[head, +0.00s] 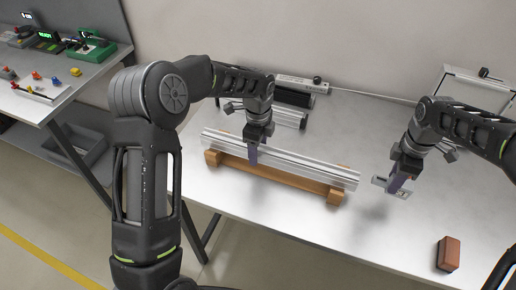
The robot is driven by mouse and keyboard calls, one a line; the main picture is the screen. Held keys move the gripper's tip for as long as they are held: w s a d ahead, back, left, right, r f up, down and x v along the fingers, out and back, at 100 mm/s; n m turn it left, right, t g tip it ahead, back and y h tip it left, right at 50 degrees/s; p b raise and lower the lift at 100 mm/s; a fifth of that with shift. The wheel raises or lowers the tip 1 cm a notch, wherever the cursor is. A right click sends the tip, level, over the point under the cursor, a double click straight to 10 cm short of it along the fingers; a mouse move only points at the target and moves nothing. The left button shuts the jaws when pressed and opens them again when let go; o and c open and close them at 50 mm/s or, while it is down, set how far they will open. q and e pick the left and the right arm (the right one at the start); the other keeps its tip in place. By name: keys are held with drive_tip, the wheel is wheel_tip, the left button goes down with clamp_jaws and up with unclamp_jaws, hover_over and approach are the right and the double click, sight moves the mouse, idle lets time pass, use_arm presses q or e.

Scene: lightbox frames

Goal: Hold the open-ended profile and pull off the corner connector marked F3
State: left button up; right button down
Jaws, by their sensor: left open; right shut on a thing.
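A long silver profile (310,170) lies across a wooden cradle (275,175) in the middle of the table. My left gripper (253,158) is open at the profile, left of its middle, with a purple finger reaching down over it. My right gripper (396,186) is shut on a small pale piece with a dark mark, which looks like the corner connector (378,181). It is held to the right of the profile's right end, with a gap between them. The marking on it is too small to read.
A reddish-brown block (449,254) lies at the front right. Behind the profile are dark and silver bars (291,97) and a long pale bar (302,83). A white frame (475,88) stands at the back right. A side bench (60,85) holds small coloured parts.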

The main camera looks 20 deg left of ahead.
use_arm(q)
wheel_tip(320, 180, up, 12)
idle(0.6)
drive_tip(key=shift+s, duration=0.1)
idle(0.4)
